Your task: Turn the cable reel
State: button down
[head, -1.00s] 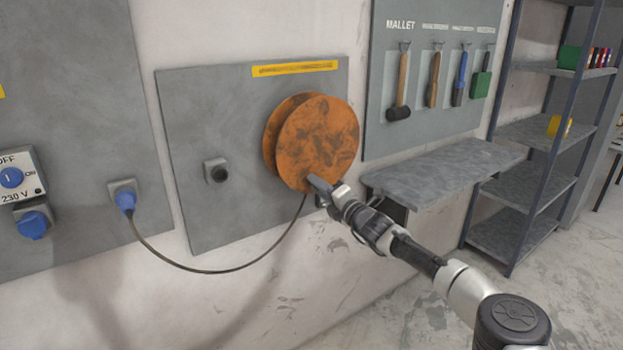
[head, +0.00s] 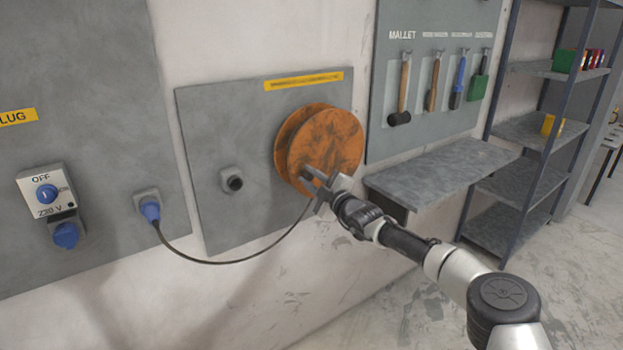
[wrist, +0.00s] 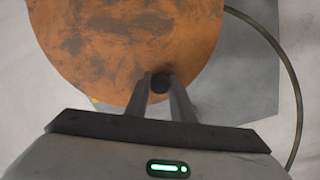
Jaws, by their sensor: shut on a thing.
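The orange, dark-stained cable reel (head: 325,148) is mounted on a grey wall panel (head: 215,150). It fills the top of the wrist view (wrist: 120,40). My gripper (head: 314,180) is at the reel's lower edge. In the wrist view, my gripper (wrist: 160,85) has its two fingers closed on a small dark round knob (wrist: 160,84) near the rim of the reel's face. In the head view the fingers cover the knob. A dark cable (head: 235,261) hangs from below the reel to a blue plug (head: 150,210) in a wall socket at left.
A grey socket (head: 232,180) sticks out left of the reel. A switch box (head: 47,192) marked OFF is at far left. A grey wall shelf (head: 440,172) is right of the reel, under a tool board with a mallet (head: 402,90). Shelving (head: 530,135) stands farther right.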

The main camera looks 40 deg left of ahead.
aim_at(302, 159)
notch_tip(302, 159, up, 3)
jog(key=m+p, duration=0.1)
jog(key=m, duration=0.2)
jog(key=shift+s+r, duration=0.1)
jog(key=shift+r+m+p, duration=0.35)
jog(key=shift+r+m, duration=0.2)
jog(key=shift+m, duration=0.25)
jog(key=c, duration=1.5)
grip_release()
jog(key=shift+a, duration=0.1)
jog(key=shift+c, duration=0.2)
jog(key=p+v, duration=0.2)
jog(key=v, duration=1.5)
jog(key=shift+s+d, duration=0.2)
